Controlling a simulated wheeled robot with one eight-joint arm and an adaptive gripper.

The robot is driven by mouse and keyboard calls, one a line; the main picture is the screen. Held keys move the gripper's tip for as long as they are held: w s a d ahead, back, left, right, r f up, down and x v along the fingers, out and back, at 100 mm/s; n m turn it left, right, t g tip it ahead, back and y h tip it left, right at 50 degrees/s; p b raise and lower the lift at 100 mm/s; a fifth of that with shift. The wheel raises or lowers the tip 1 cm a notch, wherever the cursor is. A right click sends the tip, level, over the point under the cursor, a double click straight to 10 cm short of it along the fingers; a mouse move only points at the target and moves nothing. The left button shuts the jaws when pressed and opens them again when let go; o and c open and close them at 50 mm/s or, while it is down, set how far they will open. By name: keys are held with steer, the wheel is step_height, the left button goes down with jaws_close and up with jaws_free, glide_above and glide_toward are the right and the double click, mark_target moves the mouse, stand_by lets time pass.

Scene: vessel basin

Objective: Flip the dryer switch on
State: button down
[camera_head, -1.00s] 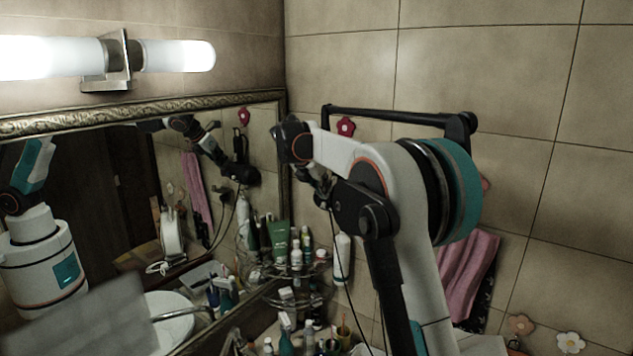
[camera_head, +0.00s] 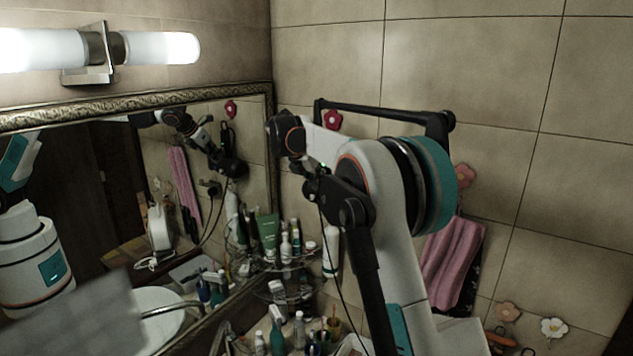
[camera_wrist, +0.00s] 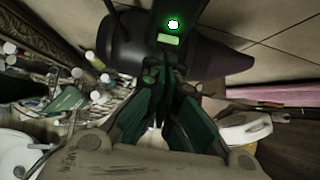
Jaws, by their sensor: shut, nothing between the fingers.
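The dryer shows in the wrist view as a dark rounded body (camera_wrist: 125,42) with a black panel across its middle. The panel carries a bright round green light (camera_wrist: 173,25) and a pale green rectangle (camera_wrist: 169,39) below it. My gripper (camera_wrist: 168,68) is shut and empty, its fingertips close against the panel just below the rectangle. I cannot tell whether they touch it. In the head view my gripper is mostly hidden behind my arm, near a small green light (camera_head: 323,168). The dryer itself is largely hidden there.
A glass shelf with bottles and a green tube (camera_head: 268,232) stands in the corner beside the framed mirror (camera_head: 272,150). A white bottle (camera_head: 331,252) is below my gripper. A pink towel (camera_head: 452,262) hangs on the tiled wall at right. A dark cable hangs below my gripper.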

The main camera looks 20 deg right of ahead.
steer(key=shift+r, duration=0.1)
steer(key=shift+r+p, duration=0.5)
steer(key=shift+r, duration=0.2)
steer(key=shift+a, duration=0.1)
steer(key=s+a+r+b, duration=0.2)
steer(key=s+a+r, duration=0.3)
steer(key=a, duration=0.4)
steer(key=shift+s+a+r+b, duration=0.3)
steer(key=shift+s+a+b, duration=0.1)
steer(key=shift+s, duration=0.3)
steer(key=shift+s, duration=0.1)
